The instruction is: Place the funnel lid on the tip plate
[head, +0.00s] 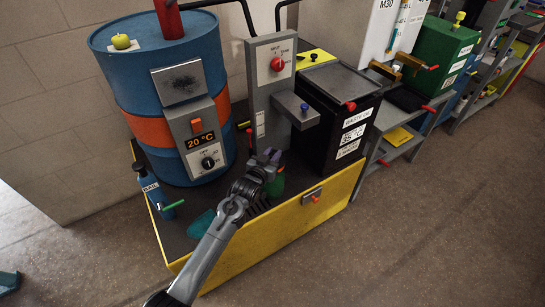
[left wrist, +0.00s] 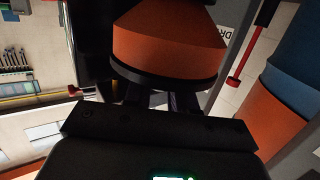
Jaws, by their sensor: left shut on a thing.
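My left gripper (head: 268,162) is at the middle of the head view, just in front of the grey dispenser post and left of the black waste-oil bin. In the left wrist view it is shut on an orange tapering piece with a black rim (left wrist: 165,42), which looks like the funnel lid. In the head view I cannot make this piece out clearly behind the fingers. A green thing (head: 276,184) shows just below the gripper. I cannot identify the tip plate with certainty. My right gripper is not in view.
The blue drum (head: 115,65) with an orange band stands left on the yellow-edged pallet (head: 318,213). The grey post (head: 270,75) and black waste-oil bin (head: 335,105) stand behind the gripper. A teal thing (head: 203,223) lies at the pallet's front. The floor at right is clear.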

